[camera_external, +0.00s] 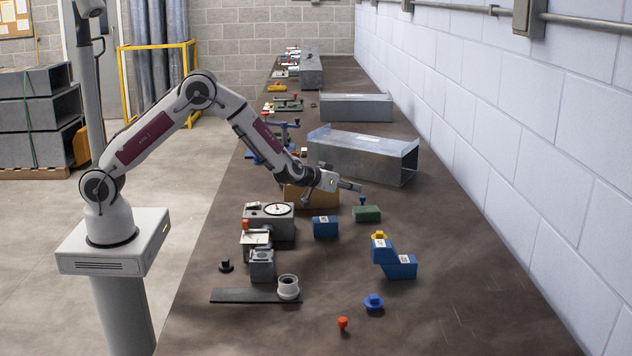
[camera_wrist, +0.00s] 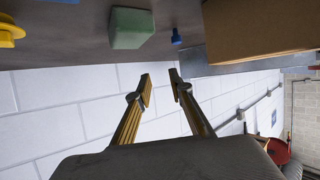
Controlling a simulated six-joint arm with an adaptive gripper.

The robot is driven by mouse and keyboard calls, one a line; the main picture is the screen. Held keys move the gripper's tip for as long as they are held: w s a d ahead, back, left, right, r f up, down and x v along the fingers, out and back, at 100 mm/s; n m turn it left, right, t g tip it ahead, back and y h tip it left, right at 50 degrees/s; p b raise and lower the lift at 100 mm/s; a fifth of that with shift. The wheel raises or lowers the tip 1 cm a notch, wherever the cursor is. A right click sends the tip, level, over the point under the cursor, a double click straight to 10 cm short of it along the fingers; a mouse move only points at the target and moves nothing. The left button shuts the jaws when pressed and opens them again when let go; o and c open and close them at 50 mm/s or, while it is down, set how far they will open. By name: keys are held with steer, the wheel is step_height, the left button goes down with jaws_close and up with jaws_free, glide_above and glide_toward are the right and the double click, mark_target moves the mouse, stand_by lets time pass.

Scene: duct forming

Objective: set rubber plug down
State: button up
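My gripper (camera_external: 350,187) is raised above the bench, pointing right toward the wall. In the wrist view its two fingers (camera_wrist: 161,86) stand apart with nothing between them. Several plug-like pieces stand on the bench, and I cannot tell which is the rubber plug. A small black one (camera_external: 226,266) is at the left edge, an orange-red one (camera_external: 342,324) is at the front, and a blue one (camera_external: 374,302) is to its right. A small blue piece (camera_wrist: 177,37) also shows beside a green block (camera_wrist: 132,28) in the wrist view.
Blue bins (camera_external: 401,267) stand at right, another blue box (camera_external: 325,227) nearer the middle. A dial device (camera_external: 270,226) and a dark strip with a white ring (camera_external: 288,286) are at left. A brown box (camera_wrist: 262,28) and metal duct (camera_external: 362,154) lie behind. The front right bench is clear.

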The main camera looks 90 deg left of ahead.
steer(key=s+d+r+m+t+h, duration=0.1)
steer(key=s+d+r+m+h, duration=0.3)
steer(key=d+r, duration=0.7)
steer(key=s+d+r+m+g+h, duration=0.1)
steer(key=s+d+r+h, duration=0.1)
steer(key=s+d+r, duration=0.3)
steer(key=s+d+r+h, duration=0.2)
steer(key=s+r, duration=0.1)
steer(key=s, duration=0.3)
steer(key=s+d+r+m+g+h, duration=0.1)
steer(key=s+d, duration=0.1)
steer(key=s, duration=0.6)
steer(key=s+d+m+g, duration=0.1)
steer(key=s+d, duration=0.1)
steer(key=s, duration=0.6)
steer(key=s+a+f+g, duration=0.1)
steer(key=s+f, duration=0.1)
steer(key=s, duration=0.8)
steer(key=s+f+m+g+y, duration=0.1)
steer(key=s+f+g, duration=0.1)
steer(key=s, duration=0.7)
steer(key=shift+s+a, duration=0.4)
